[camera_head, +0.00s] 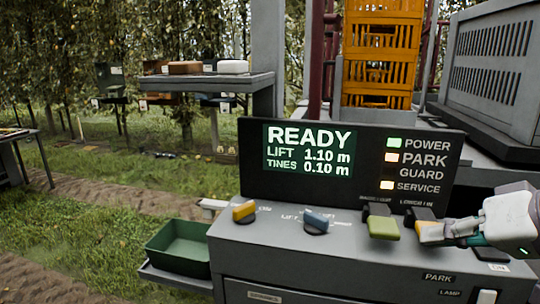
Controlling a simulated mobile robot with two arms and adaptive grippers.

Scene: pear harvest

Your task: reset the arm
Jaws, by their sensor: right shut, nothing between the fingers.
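My right gripper (447,235) comes in from the right edge, shut and empty. Its tips are at the orange-yellow lever (424,224) on the grey console; I cannot tell whether they touch it. A green lever (382,224) is just left of it. A blue knob (317,222) and a yellow knob (244,212) are farther left. The display (308,150) reads READY, LIFT 1.10 m, TINES 0.10 m. The POWER lamp (394,143) is green; the PARK lamp (391,157) and SERVICE lamp (387,185) are lit. GUARD looks dark. My left gripper is out of view.
A green tray (178,247) sits on a ledge left of the console. Orange crates (381,58) are stacked behind the display. A grey louvred housing (495,65) stands at the back right. A shelf (207,83) with small boxes is at the back left, before trees and grass.

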